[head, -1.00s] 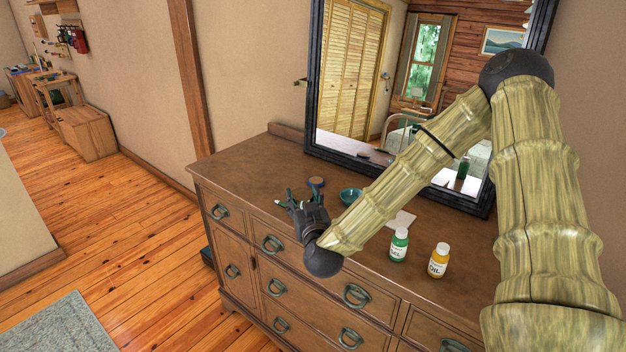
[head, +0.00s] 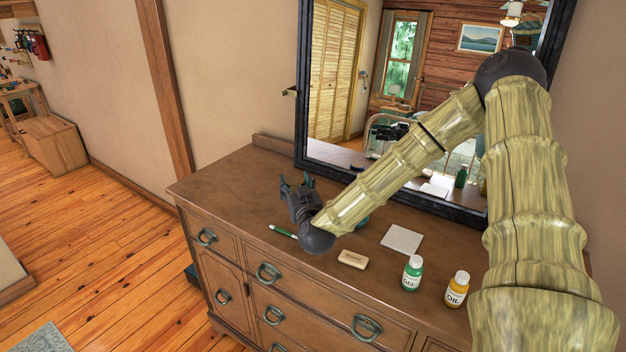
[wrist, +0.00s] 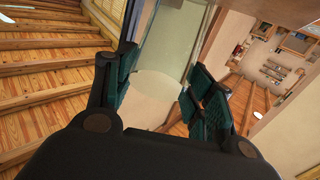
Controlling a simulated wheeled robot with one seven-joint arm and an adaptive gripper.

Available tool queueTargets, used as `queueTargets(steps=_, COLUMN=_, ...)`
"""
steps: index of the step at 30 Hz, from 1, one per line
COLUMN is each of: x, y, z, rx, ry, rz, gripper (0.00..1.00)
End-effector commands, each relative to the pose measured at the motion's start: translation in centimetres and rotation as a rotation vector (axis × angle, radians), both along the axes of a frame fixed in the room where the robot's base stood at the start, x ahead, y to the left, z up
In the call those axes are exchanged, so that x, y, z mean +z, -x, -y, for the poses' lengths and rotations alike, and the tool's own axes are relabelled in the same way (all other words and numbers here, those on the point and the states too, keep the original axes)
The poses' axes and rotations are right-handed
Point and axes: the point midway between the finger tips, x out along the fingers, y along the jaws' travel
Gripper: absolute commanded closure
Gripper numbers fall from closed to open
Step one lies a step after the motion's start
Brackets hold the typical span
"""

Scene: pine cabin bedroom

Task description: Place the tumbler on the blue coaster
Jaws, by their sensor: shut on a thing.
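My gripper (head: 296,182) is above the left part of the dresser top, its fingers pointing up and away in the head view. In the wrist view my gripper (wrist: 163,85) is shut on the tumbler (wrist: 170,55), a clear, faintly greenish glass between the two dark green finger pads. The tumbler is too faint to make out in the head view. The blue coaster does not show now; my gripper and forearm cover the part of the dresser where it lay in the earlier head view.
On the dresser (head: 225,185) are a green-and-white pen (head: 283,231), a tan block (head: 353,259), a white square (head: 402,239), a green GEL bottle (head: 412,273) and a yellow OIL bottle (head: 457,289). A teal bowl (head: 362,223) is mostly behind my forearm. A mirror (head: 345,150) stands behind. The dresser's left end is clear.

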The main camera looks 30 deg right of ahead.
Motion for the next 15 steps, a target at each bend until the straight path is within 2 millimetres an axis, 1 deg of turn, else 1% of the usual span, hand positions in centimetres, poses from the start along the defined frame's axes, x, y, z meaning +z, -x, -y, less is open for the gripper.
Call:
queueTargets(steps=1, x=0.2, y=-0.5, z=1.1, rx=-0.004, ry=0.0, rz=0.0, gripper=0.73)
queueTargets(steps=9, x=-0.4, y=-3.1, z=6.0, rx=-0.006, ry=0.001, rz=-0.001, gripper=0.73)
queueTargets(steps=12, x=-0.6, y=-4.0, z=7.7, rx=-0.007, ry=0.0, rz=-0.001, gripper=0.73)
queueTargets(steps=15, x=-0.7, y=-4.7, z=9.0, rx=-0.006, ry=0.001, rz=0.0, gripper=0.73)
